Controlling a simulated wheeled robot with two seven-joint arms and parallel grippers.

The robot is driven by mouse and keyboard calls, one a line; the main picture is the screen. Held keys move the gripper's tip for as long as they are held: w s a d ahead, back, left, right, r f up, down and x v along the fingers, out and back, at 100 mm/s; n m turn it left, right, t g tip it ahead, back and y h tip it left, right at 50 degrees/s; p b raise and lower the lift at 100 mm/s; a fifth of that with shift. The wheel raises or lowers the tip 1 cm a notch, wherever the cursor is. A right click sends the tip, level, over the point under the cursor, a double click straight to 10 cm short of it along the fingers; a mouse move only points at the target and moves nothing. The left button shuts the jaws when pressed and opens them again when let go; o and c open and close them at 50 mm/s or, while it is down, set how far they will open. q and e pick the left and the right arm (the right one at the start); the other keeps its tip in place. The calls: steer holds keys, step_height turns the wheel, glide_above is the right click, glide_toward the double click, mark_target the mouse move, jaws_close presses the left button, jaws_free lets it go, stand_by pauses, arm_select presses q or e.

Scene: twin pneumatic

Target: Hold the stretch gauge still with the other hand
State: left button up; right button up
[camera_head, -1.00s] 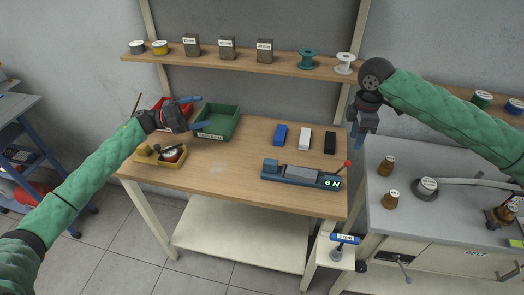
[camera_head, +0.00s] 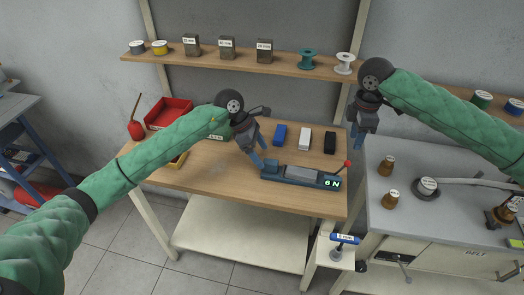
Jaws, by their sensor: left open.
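The stretch gauge (camera_head: 302,178) is a long blue-grey device on the wooden bench. It has a grey block on top, a red-knobbed lever at its right end and a display reading 6 N. My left gripper (camera_head: 262,158) is open, pointing down just at the gauge's left end. I cannot tell whether its fingers touch the gauge or straddle its end block. My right gripper (camera_head: 357,132) hangs over the gap at the bench's right edge, apart from the gauge; its fingers are too small to judge.
Blue (camera_head: 280,135), white (camera_head: 304,138) and black (camera_head: 330,142) blocks stand behind the gauge. A red tray (camera_head: 168,112) is at the back left. My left arm hides most of the green and yellow trays. A grey cabinet (camera_head: 440,215) stands at the right.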

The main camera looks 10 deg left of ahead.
mark_target(271, 167)
arm_select(q)
steer(key=shift+w+d+m+t+y, duration=0.1)
steer(key=shift+d+m+t+y, duration=0.25)
steer(key=shift+m+y, duration=0.25)
steer(key=shift+x, duration=3.85)
